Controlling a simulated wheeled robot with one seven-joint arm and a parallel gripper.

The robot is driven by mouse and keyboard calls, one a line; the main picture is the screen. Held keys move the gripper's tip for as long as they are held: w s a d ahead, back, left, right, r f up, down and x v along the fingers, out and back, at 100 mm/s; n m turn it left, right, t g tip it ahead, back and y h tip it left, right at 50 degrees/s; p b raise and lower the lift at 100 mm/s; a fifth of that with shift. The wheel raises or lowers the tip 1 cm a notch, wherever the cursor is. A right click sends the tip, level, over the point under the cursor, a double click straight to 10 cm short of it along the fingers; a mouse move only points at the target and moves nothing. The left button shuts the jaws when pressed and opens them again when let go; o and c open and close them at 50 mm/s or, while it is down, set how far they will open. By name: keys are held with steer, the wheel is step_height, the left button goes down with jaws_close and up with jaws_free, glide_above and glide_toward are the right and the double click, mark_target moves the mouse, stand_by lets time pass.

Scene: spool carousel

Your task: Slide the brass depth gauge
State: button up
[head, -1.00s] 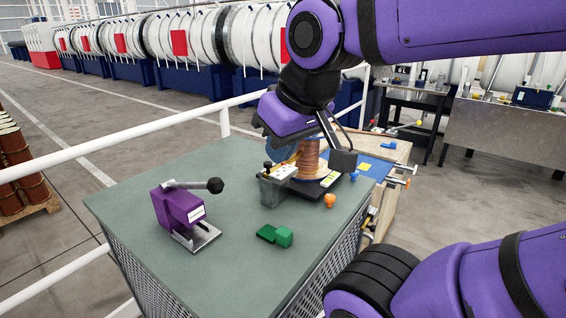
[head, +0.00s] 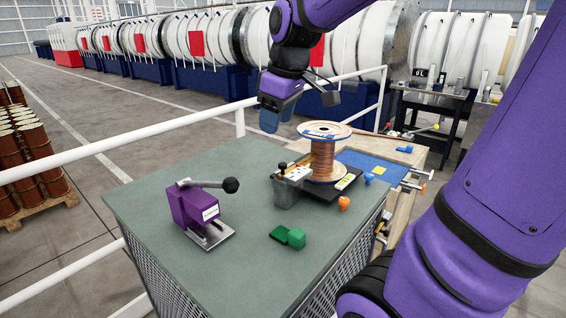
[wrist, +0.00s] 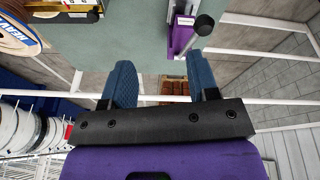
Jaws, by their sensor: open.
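A small brass-coloured bar (head: 302,159), which may be the depth gauge, lies at the grey block (head: 286,193) beside the copper wire spool (head: 322,158). It is small and partly hidden by the spool, so I cannot tell its shape. My gripper (head: 275,118) hangs in the air above the far edge of the bench, up and left of the spool, apart from everything. In the wrist view its two blue fingers (wrist: 163,85) are spread with nothing between them.
The green bench top (head: 160,235) carries a purple lever device (head: 195,206), a green block (head: 296,238) and an orange knob (head: 344,203). A blue mat (head: 385,168) lies beyond the spool. A white rail (head: 90,153) runs behind the bench.

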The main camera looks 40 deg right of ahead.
steer(key=w+d+f+n+g, duration=0.2)
steer(key=w+d+f+n, duration=0.15)
steer(key=w+d, duration=0.4)
steer(key=n+g, duration=0.1)
steer(key=n, duration=0.2)
glide_toward(283, 164)
steer(key=shift+h, duration=0.3)
steer(key=f, duration=0.9)
steer(key=shift+w+a+f, duration=0.1)
steer(key=shift+a+f, duration=0.05)
steer(key=shift+a, duration=0.1)
